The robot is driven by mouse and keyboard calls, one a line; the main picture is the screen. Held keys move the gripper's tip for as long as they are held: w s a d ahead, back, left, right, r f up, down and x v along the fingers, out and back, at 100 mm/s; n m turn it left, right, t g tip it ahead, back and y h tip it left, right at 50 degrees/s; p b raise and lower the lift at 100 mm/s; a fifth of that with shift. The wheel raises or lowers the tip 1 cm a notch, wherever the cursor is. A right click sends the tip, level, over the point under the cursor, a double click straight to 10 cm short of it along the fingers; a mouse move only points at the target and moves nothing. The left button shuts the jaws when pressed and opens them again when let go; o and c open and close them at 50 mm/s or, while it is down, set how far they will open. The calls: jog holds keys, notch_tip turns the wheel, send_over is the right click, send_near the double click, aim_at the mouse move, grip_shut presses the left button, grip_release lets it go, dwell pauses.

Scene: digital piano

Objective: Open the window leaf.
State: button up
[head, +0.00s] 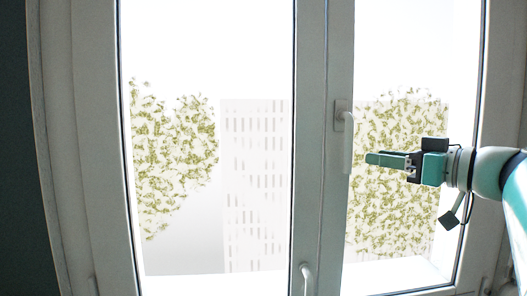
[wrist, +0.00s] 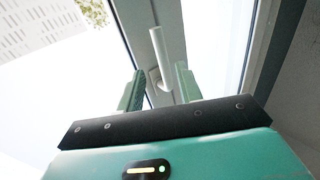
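The window has a left leaf and a right leaf (head: 338,220), both pale-framed and glazed. A white lever handle (head: 347,155) is on the right leaf's inner upright and hangs down from its plate. A second, lower handle (head: 306,278) shows at the bottom of the middle frame. My gripper (head: 370,158) comes in from the right, with its green fingertips just right of the upper handle in the head view. In the wrist view my gripper (wrist: 160,88) is open, and a white handle (wrist: 161,58) shows between its two fingers. I cannot tell whether they touch it.
A dark wall (head: 15,150) borders the window at the left. Beyond the glass are leafy trees (head: 172,145) and a pale building (head: 254,185). No loose object shows between my gripper and the window.

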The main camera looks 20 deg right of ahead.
aim_at(348, 152)
jog(key=x, duration=0.8)
jog(key=shift+w+a, duration=0.1)
jog(key=shift+w, duration=0.15)
jog(key=shift+s+r, duration=0.2)
jog(key=shift+s, duration=0.2)
jog(key=shift+w+f, duration=0.1)
jog(key=shift+w, duration=0.15)
jog(key=c, duration=0.4)
jog(key=shift+s, duration=0.1)
grip_shut()
